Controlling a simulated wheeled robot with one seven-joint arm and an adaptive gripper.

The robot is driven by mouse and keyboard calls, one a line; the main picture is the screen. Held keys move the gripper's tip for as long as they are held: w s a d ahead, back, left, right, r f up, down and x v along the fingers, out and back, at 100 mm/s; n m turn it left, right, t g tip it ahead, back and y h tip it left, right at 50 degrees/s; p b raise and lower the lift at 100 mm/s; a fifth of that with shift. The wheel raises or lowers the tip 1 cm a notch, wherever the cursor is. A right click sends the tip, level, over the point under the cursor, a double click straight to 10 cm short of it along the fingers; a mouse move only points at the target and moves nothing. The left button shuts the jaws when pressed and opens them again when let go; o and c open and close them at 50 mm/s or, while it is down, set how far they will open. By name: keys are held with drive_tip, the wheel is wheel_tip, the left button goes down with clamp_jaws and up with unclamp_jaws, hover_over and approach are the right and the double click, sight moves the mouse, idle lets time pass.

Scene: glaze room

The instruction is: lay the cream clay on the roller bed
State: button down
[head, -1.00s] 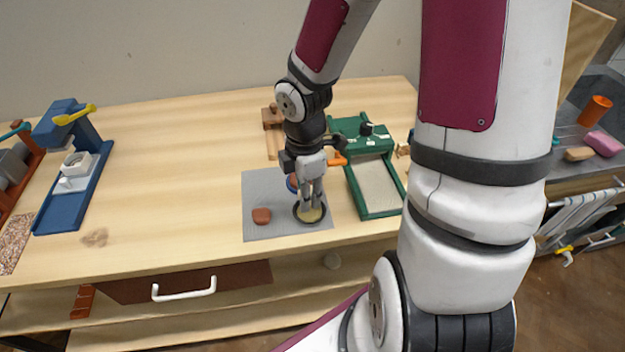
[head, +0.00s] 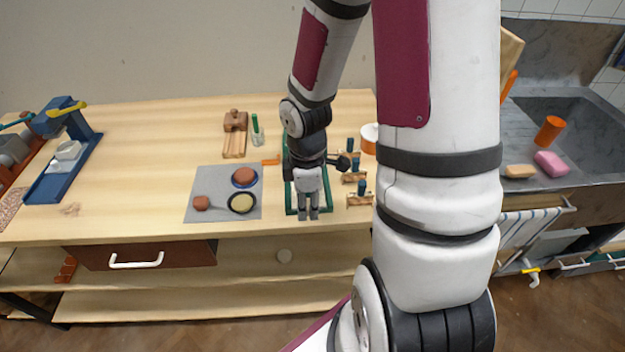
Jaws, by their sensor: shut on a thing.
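The cream clay (head: 241,203) appears as a pale round shape inside a dark-rimmed dish on the grey mat (head: 212,182). My gripper (head: 308,216) points down at the front end of the green-framed roller bed (head: 290,197), to the right of that dish. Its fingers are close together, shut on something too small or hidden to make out. I cannot tell whether the fingertips touch the green frame. My gripper and wrist cover much of the bed.
A reddish clay lump (head: 245,176) sits on a blue dish, and a smaller piece (head: 201,203) lies on the mat. Small wooden stands with blue tops (head: 360,188) stand close right of the bed. The table's left middle is clear.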

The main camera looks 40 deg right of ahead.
drive_tip(key=w+d, duration=0.2)
drive_tip(key=w, duration=0.2)
drive_tip(key=w+d+f, duration=0.1)
drive_tip(key=w+d, duration=0.2)
drive_tip(key=w, duration=0.1)
drive_tip(key=w+d, duration=0.3)
drive_tip(key=w, duration=0.1)
drive_tip(key=shift+d+f, duration=0.1)
drive_tip(key=shift+f, duration=0.15)
drive_tip(key=shift+f+p, duration=0.45)
drive_tip(key=shift+f, duration=1.25)
drive_tip(key=shift+f, duration=0.1)
drive_tip(key=c, duration=1.2)
unclamp_jaws()
drive_tip(key=shift+c, duration=0.2)
